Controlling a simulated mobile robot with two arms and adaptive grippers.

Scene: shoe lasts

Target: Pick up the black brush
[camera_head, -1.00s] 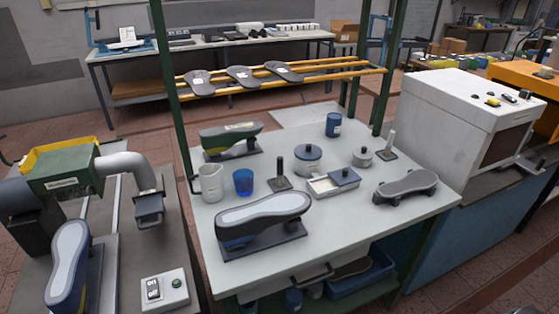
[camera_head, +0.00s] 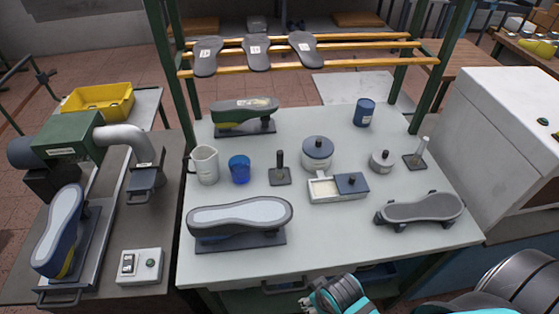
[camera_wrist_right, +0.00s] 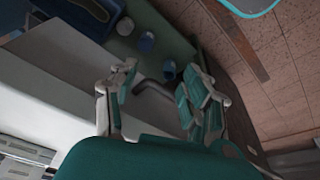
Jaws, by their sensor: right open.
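The black brush (camera_head: 280,170) stands upright on the white worktable (camera_head: 330,235), with a dark handle on a flat square base. My left gripper is not in view.
A shoe on a last (camera_head: 240,215) stands at the front left of the table. Green posts frame the table. Its front middle is clear.

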